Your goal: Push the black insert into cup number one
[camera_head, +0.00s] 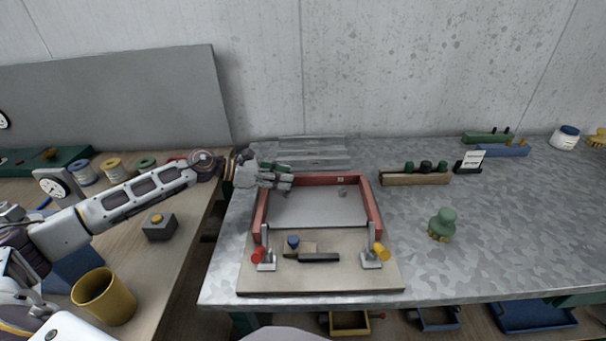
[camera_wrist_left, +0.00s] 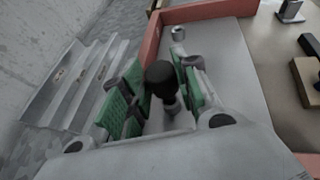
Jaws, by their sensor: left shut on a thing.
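My left gripper (camera_head: 286,179) reaches over the far left corner of the red-framed tray (camera_head: 376,210). In the left wrist view its green-padded fingers (camera_wrist_left: 160,88) are closed around a black round-headed piece with a grey stem (camera_wrist_left: 162,76), which looks like the black insert. The fingers hide part of it, and in the head view I cannot make it out. A small metal cup-like piece (camera_head: 342,192) stands on the tray's grey floor near the far wall; it also shows ahead of the fingers in the wrist view (camera_wrist_left: 178,33). I cannot read any cup number. My right gripper is out of view.
Red (camera_head: 260,256) and yellow (camera_head: 379,251) handled clamps and a black bar (camera_head: 319,257) sit on the front board. A ribbed grey rack (camera_head: 312,158) lies behind the tray. A wooden block with knobs (camera_head: 415,179) and a green-topped brush (camera_head: 442,222) stand to the right.

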